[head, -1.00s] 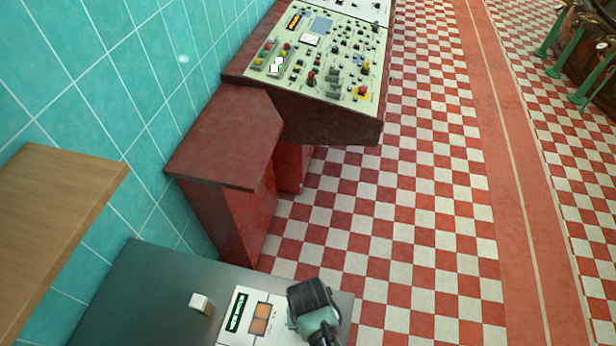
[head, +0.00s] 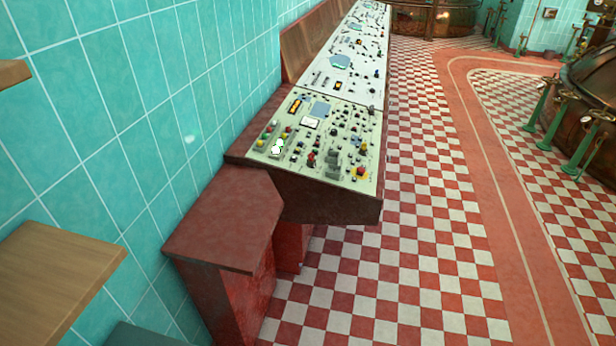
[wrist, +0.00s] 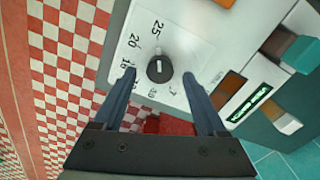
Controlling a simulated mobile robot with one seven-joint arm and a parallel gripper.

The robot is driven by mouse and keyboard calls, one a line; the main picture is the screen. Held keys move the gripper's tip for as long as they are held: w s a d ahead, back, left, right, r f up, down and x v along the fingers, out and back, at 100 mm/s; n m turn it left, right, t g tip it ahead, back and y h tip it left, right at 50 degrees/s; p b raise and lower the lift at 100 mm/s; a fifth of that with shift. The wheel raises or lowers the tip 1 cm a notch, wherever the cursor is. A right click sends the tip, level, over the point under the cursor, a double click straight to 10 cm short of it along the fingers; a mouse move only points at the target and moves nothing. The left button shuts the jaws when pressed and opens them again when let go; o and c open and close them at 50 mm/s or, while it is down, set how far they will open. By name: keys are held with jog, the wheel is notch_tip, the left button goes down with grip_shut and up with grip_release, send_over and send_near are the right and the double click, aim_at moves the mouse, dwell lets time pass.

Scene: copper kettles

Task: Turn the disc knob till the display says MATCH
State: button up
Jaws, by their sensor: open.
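The disc knob (wrist: 160,68) is a dark round knob with a pale pointer line, set on a white panel (wrist: 190,30). Printed numbers such as 25 and 20 curve around it. My gripper (wrist: 158,76) is open in the wrist view. Its two fingers lie on either side of the knob in the picture, with a visible gap on each side. I cannot tell how far the tips are above the panel. The display (wrist: 250,103) is dark with small green lettering, too small and tilted to read. Knob, display and gripper are all outside the head view.
In the head view, a red cabinet (head: 222,225), a wooden shelf (head: 60,275) and a long control console (head: 320,135) line the tiled wall.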

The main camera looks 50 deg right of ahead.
notch_tip(320, 180, up, 12)
jog(key=b, duration=0.1)
jog(key=shift+f, duration=0.2)
dwell(0.6)
jog(key=w+r+n+t+h+b, duration=0.25)
jog(key=w+r+t, duration=0.5)
jog(key=w, duration=0.85)
jog(key=w+a+r+n+t+b, duration=0.1)
jog(key=w+r+t, duration=0.15)
jog(key=r, duration=0.35)
jog(key=w+a+r+t+h+b, duration=0.1)
jog(key=w+r+t, duration=0.1)
jog(key=w+r, duration=0.3)
jog(key=w+a+r+n+t+b, duration=0.1)
jog(key=w+a+r+t, duration=0.1)
jog(key=r, duration=0.5)
jog(key=s+a+r+n+t+b, duration=0.1)
jog(key=a+r+t, duration=0.2)
jog(key=r, duration=0.6)
jog(key=a+r+n+t+b, duration=0.15)
jog(key=a+r+t, duration=0.25)
jog(key=r, duration=0.5)
jog(key=s+a+r+n+t+y+b, duration=0.1)
jog(key=s+a+r+n+t+y, duration=0.1)
jog(key=s+a+r+t, duration=0.4)
jog(key=s+r+y, duration=0.1)
jog(key=s+r, duration=0.3)
jog(key=r, duration=0.3)
jog(key=shift+r+b, duration=0.15)
jog(key=shift+b, duration=0.25)
